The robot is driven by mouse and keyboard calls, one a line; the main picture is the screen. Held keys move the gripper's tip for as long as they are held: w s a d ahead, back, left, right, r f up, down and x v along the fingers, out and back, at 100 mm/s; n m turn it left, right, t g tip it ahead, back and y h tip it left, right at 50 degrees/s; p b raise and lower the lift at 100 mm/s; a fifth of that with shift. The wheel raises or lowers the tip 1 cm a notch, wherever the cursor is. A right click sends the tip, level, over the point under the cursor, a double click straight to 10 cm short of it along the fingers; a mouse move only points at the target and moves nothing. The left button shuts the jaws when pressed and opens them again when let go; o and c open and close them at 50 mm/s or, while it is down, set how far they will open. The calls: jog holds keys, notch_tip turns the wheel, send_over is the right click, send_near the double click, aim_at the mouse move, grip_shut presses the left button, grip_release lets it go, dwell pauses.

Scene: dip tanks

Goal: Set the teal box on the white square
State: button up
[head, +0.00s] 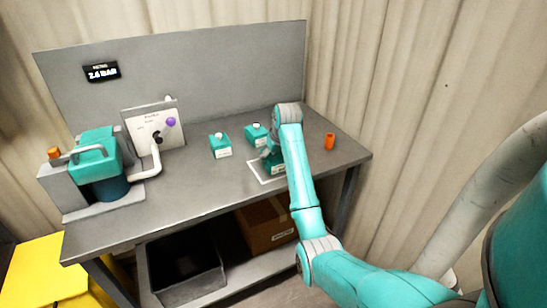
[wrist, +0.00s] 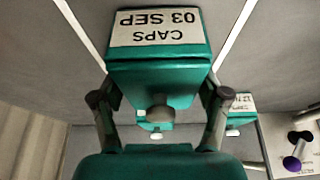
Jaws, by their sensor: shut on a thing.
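The teal box (head: 275,168) has a white top knob and a label reading "CAPS 03 SEP". My gripper (head: 272,154) is shut on it. In the wrist view the box (wrist: 158,84) sits between the two fingers of my gripper (wrist: 160,98). The white square (head: 254,173) is an outline on the grey bench top. The box is over or inside this outline, and its lines (wrist: 78,30) run on both sides of the box in the wrist view. I cannot tell whether the box touches the bench. My arm hides part of the outline.
Two similar teal boxes stand behind, one at left (head: 220,147) and one nearer (head: 256,133). An orange cylinder (head: 330,141) stands to the right. A teal pump unit (head: 95,160) and a panel with a purple knob (head: 155,128) are at left. The bench front middle is clear.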

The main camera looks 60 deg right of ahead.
jog(key=shift+f, duration=0.1)
jog(key=o, duration=1.2)
jog(key=v, duration=0.7)
jog(key=shift+r, duration=0.4)
